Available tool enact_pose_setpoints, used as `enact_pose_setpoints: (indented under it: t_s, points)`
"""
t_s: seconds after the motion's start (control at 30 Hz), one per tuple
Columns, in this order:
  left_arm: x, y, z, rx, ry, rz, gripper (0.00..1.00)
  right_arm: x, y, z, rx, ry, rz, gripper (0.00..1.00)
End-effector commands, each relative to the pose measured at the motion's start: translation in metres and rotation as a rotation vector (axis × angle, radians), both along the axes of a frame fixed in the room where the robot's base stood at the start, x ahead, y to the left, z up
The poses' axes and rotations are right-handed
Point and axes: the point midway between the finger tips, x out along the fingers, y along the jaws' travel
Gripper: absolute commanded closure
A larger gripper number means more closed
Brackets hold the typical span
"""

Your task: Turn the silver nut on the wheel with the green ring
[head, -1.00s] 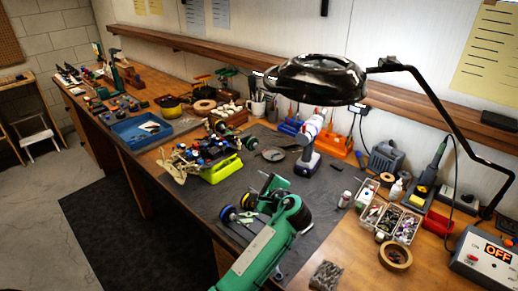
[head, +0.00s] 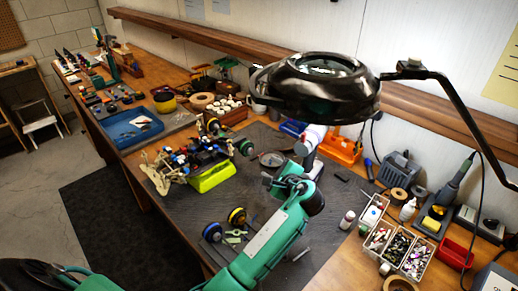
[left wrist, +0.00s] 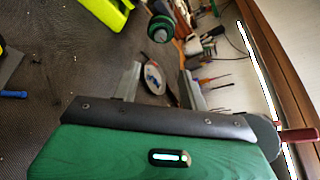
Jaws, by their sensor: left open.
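My right gripper is not in view.
A lamp (head: 318,85) hangs above. A round dish (head: 271,159) lies beyond the gripper. Part bins (head: 398,246) stand at right.

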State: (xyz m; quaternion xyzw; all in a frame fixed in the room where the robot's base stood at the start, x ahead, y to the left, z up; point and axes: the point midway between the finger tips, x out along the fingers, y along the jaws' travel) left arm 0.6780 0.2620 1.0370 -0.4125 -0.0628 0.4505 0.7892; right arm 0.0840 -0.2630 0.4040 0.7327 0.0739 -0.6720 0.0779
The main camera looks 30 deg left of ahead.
Motion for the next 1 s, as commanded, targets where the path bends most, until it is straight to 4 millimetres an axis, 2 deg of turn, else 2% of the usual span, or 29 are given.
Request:
enact_pose_setpoints:
  t_s: [0.17,0.63,0.8,1.0]
  points:
    - [0.010,0.013,-0.003,0.001,0.001,0.002,0.57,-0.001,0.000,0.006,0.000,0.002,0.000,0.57]
    - [0.064,0.085,-0.028,0.000,0.003,0.001,0.57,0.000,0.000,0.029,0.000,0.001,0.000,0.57]
    - [0.076,0.098,-0.034,0.001,0.002,-0.001,0.57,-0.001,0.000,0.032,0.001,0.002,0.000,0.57]
    - [0.080,0.105,-0.038,-0.001,0.002,0.000,0.57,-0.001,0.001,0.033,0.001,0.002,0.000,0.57]
